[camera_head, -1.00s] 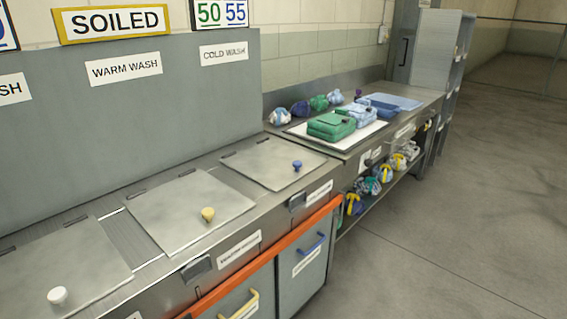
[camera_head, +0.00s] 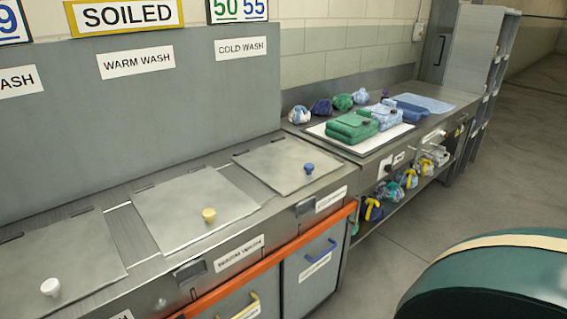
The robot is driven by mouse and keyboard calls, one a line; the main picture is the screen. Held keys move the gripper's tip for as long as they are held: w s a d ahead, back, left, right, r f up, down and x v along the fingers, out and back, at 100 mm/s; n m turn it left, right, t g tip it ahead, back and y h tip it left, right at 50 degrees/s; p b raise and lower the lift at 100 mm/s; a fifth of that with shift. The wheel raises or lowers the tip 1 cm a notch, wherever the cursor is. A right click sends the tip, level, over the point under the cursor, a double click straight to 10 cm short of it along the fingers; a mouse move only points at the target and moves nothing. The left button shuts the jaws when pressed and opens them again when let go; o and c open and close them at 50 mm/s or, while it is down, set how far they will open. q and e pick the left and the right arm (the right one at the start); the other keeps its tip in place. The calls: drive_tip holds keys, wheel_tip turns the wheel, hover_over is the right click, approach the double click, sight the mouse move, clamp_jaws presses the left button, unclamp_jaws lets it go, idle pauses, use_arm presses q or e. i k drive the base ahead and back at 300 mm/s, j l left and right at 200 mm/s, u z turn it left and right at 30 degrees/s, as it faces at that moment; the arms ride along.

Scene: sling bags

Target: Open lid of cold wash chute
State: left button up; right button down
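The cold wash chute lid (camera_head: 275,163) is a flat grey metal plate, lying shut in the counter under the COLD WASH sign (camera_head: 241,48). Its blue knob (camera_head: 309,168) stands near the front right corner. Two hinges show along its back edge. The warm wash lid (camera_head: 180,212) with a yellow knob (camera_head: 209,215) and another lid (camera_head: 58,265) with a white knob (camera_head: 50,287) lie shut to the left. Neither of my grippers is in view. A dark green rounded shape with a cream band, likely part of my arm, fills the lower right corner.
To the right, a counter holds a white mat (camera_head: 397,137) with folded green bags (camera_head: 350,127) and blue bags (camera_head: 387,116). Several small bundles sit behind it. Blue-handled and yellow-handled bins stand below an orange rail (camera_head: 275,260). Open floor lies at right.

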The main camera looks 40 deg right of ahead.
sight(286, 165)
drive_tip(key=k+l+u, duration=0.1)
drive_tip(key=l+u, duration=0.15)
drive_tip(key=l, duration=0.3)
drive_tip(key=k+l+u, duration=0.2)
drive_tip(key=l, duration=0.3)
drive_tip(key=k+l, duration=0.1)
drive_tip(key=l, duration=0.35)
drive_tip(key=k+l+u, duration=0.1)
drive_tip(key=l, duration=0.3)
drive_tip(key=k+l, duration=0.1)
drive_tip(key=l, duration=0.35)
drive_tip(key=k+l+u, duration=0.1)
drive_tip(key=l, duration=0.3)
drive_tip(key=k+l, duration=0.1)
drive_tip(key=l, duration=0.35)
